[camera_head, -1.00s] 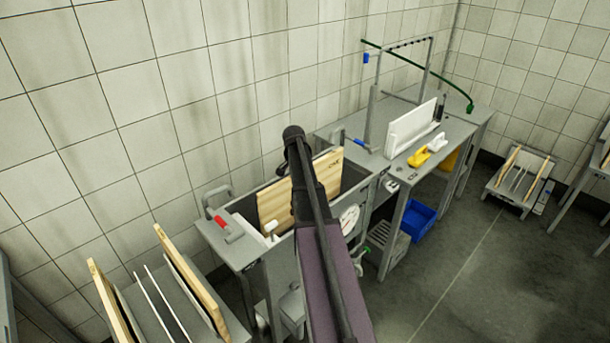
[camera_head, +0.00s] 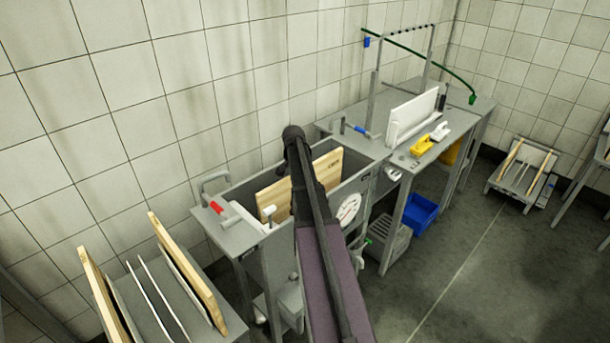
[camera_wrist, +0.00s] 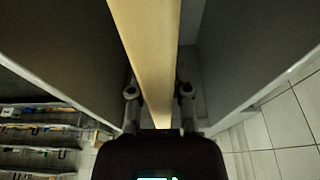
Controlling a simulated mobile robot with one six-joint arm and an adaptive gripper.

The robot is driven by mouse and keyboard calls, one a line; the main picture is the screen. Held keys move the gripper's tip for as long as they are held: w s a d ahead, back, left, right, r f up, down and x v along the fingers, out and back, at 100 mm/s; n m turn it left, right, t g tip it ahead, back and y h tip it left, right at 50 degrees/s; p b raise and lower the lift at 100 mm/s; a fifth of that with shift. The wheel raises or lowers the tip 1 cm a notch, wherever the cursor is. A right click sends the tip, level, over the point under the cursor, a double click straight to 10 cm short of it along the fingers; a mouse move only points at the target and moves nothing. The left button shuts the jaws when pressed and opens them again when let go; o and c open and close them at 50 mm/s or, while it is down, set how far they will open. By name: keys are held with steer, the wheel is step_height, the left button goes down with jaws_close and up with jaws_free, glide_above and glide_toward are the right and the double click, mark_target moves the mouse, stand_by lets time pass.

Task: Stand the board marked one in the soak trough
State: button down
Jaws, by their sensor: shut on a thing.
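The soak trough (camera_head: 375,160) is a grey metal basin in the middle of the head view. A pale wooden board (camera_head: 272,197) stands on edge inside it, its top part above the rim. A small dark mark near its upper right corner is too small to read. In the wrist view the board (camera_wrist: 150,45) runs edge-on between the trough's two grey walls, apart from both near my gripper. My gripper (camera_wrist: 159,93) is shut on the board's edge, a finger on each side. My arm hides the gripper in the head view. The board's lower edge is hidden.
A rack at lower left holds wooden boards (camera_head: 188,270) and thin white sheets. A red-handled tool (camera_head: 217,208) lies at the trough's left end. White boards (camera_head: 412,115) and a yellow tool (camera_head: 425,143) are on the right table. A blue crate (camera_head: 418,212) is beneath.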

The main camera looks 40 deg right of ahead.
step_height(320, 180, down, 9)
steer(key=b, duration=0.8)
steer(key=shift+b, duration=0.3)
stand_by(0.4)
steer(key=shift+c, duration=2.4)
jaws_free()
steer(key=shift+r, duration=0.15)
step_height(320, 180, up, 30)
steer(key=p, duration=3)
